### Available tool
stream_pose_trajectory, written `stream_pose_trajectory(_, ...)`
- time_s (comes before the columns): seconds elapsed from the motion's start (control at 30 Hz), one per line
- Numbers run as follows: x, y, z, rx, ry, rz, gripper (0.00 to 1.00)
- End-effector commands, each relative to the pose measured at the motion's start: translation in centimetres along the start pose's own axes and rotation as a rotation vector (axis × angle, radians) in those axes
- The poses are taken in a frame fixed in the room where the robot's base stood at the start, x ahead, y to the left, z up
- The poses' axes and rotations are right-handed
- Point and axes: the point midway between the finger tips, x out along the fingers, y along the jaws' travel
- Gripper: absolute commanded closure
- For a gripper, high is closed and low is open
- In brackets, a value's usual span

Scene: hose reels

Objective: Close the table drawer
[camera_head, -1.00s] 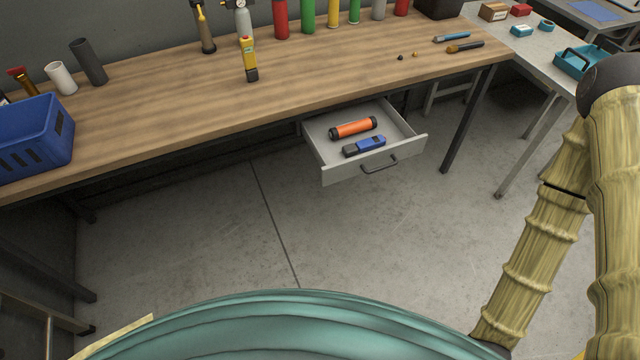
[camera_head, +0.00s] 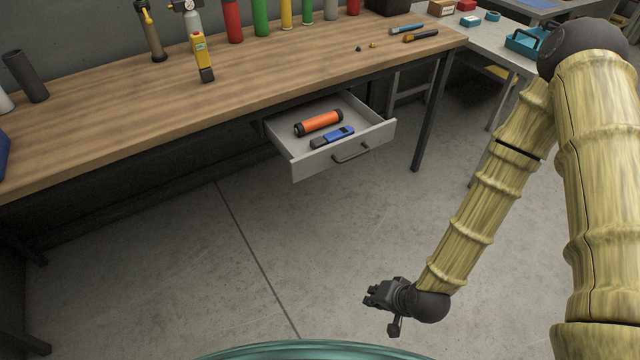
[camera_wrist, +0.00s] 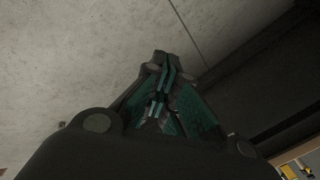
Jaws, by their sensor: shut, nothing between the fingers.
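The table drawer (camera_head: 318,160) is pulled out below the wooden table (camera_head: 120,125), with its grey front and dark handle (camera_head: 351,152) facing me. Inside it lie an orange cylinder with black ends (camera_head: 318,123) and a blue and dark tool (camera_head: 332,137). My gripper (camera_head: 372,296) is in front of the drawer and lower in the picture, apart from it, over the floor. In the wrist view its fingers (camera_wrist: 160,66) are closed together with nothing between them. The drawer is not recognisable in the wrist view.
Several coloured cylinders (camera_head: 260,18) and a yellow device (camera_head: 202,57) stand on the table. A table leg (camera_head: 431,122) is right of the drawer. A grey side table (camera_head: 490,42) stands at the back right. The concrete floor (camera_head: 220,250) before the drawer is clear.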

Motion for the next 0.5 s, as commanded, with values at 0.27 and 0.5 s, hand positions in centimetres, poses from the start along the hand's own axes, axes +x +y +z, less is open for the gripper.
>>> stream_pose_trajectory(0.27, 5.1, -5.0, -4.8, 0.141, 0.124, -0.234, 1.0)
stream_pose_trajectory(0.5, 6.7, -9.4, -9.5, 0.257, 0.214, -0.447, 1.0)
